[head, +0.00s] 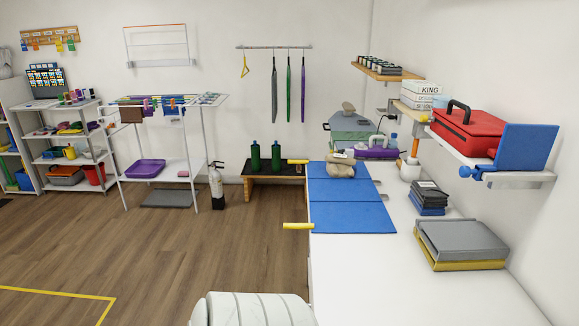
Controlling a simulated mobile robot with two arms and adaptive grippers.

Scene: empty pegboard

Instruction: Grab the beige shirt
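A crumpled beige cloth, which looks like the beige shirt (341,168), lies in a small heap on the far part of the blue folding board (352,217). The board rests on the white counter (375,280). Its yellow handles (298,226) stick out past the counter's left edge. Neither of my grippers shows in the head view. A white rounded part at the bottom centre appears to be my own body.
Behind the shirt are a purple item (376,153) and a green-grey case (352,130). Dark folded items (429,197) and a grey folded stack (460,243) lie to the right. A wall shelf holds a red toolbox (470,128). The wooden floor (190,250) at left is open.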

